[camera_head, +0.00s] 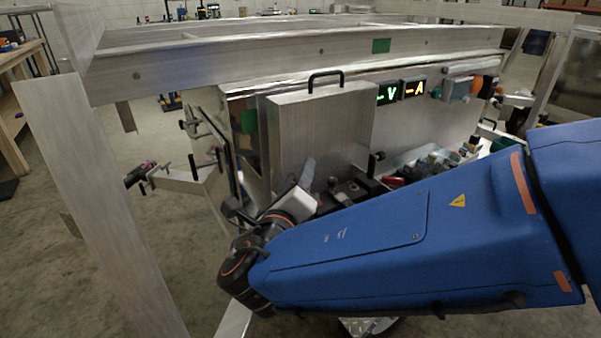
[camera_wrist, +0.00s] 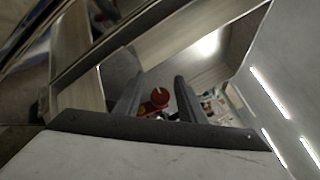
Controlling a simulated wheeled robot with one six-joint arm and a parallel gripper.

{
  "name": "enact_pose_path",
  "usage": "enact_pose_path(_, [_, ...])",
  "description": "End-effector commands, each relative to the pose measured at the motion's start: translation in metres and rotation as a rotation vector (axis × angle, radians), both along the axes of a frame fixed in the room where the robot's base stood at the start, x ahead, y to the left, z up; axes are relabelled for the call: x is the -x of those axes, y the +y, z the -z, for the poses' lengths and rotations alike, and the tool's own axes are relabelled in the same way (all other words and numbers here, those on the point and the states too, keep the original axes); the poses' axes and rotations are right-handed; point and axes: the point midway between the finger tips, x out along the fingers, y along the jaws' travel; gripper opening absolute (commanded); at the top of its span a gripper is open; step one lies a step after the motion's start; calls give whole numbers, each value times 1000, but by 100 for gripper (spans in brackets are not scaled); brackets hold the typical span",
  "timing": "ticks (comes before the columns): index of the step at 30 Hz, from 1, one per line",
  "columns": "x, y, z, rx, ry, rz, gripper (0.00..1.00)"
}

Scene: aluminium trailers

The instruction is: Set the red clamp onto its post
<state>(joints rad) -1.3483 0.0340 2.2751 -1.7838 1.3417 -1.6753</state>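My gripper (camera_wrist: 158,84) shows in the wrist view with its two dark fingers apart. A red, rounded thing (camera_wrist: 160,96) shows in the gap between the fingers and appears to lie beyond them; I cannot tell whether it is the red clamp. In the head view, a small red thing (camera_head: 393,181) lies among dark parts at the bench's near edge. A pinkish-red part (camera_head: 147,168) sits on a bracket at the left. In the head view my gripper is mostly hidden at the end of my arm, near the metal box. I cannot pick out the clamp's post for sure.
An upright metal box with a black handle (camera_head: 320,130) stands beside my wrist. Lit displays (camera_head: 413,88) are behind it. A tray of small parts (camera_head: 430,158) lies to the right. A metal frame beam (camera_head: 250,62) crosses above, and a slanted post (camera_head: 95,190) stands left. Open floor lies left.

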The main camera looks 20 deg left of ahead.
Motion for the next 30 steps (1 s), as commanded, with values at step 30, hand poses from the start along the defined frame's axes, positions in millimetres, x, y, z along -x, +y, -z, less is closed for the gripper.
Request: enact_pose_path(30, [-14,0,0,-16,17,0,0])
